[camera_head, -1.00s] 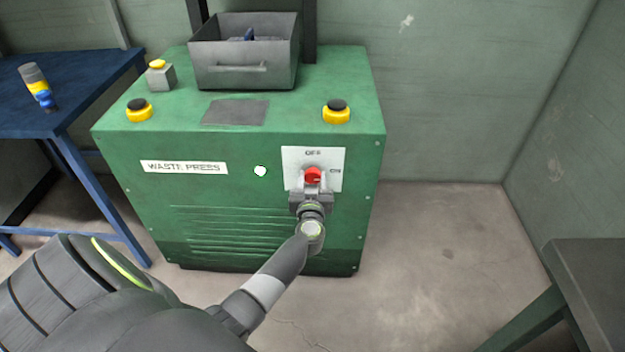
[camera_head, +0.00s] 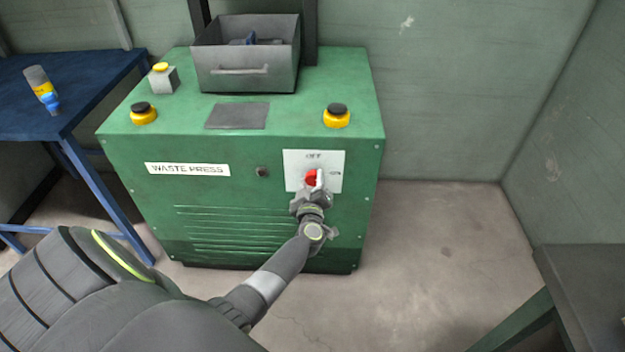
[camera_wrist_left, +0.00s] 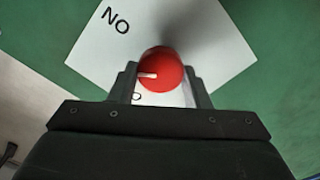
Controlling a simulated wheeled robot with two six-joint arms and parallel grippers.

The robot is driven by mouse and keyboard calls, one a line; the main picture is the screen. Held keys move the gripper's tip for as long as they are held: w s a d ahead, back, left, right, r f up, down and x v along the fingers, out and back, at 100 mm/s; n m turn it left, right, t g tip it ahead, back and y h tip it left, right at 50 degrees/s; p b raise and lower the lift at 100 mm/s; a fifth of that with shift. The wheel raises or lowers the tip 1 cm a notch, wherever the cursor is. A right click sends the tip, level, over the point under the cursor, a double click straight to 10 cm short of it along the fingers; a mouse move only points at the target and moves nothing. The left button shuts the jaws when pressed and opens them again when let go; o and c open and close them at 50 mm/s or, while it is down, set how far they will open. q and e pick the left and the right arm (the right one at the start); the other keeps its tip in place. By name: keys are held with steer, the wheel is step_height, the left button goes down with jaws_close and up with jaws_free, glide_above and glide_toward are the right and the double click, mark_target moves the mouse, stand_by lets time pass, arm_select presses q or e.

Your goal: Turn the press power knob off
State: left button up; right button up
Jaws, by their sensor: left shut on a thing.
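The red power knob (camera_head: 311,178) sits on a white plate (camera_head: 331,161) on the front of the green waste press (camera_head: 230,140). My left gripper (camera_head: 313,184) is shut on the knob, with a finger on each side of it. In the left wrist view the knob (camera_wrist_left: 162,72) shows between the fingertips (camera_wrist_left: 162,82). Its white pointer mark points left there, between the ON label at upper left and a partly hidden label below. The round indicator (camera_head: 262,172) left of the plate is dark. My right gripper is not in view.
A grey bin (camera_head: 245,65) stands on the press, with yellow-and-black buttons (camera_head: 337,116) near its front edge. A blue table (camera_head: 35,105) with a bottle (camera_head: 42,88) is at left. A dark table (camera_head: 590,290) is at lower right. Floor between is clear.

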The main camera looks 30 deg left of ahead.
arm_select(q)
steer(key=n, duration=0.3)
steer(key=shift+f+n, duration=0.15)
steer(key=shift+n, duration=0.25)
steer(key=n, duration=0.2)
steer(key=shift+s+n, duration=0.1)
steer(key=shift+n, duration=0.3)
steer(key=n, duration=0.2)
steer(key=shift+f+n, duration=0.15)
steer(key=shift+n, duration=0.15)
steer(key=shift+n+b, duration=0.3)
steer(key=shift+n, duration=0.2)
steer(key=o, duration=0.9)
steer(key=shift+o, duration=0.2)
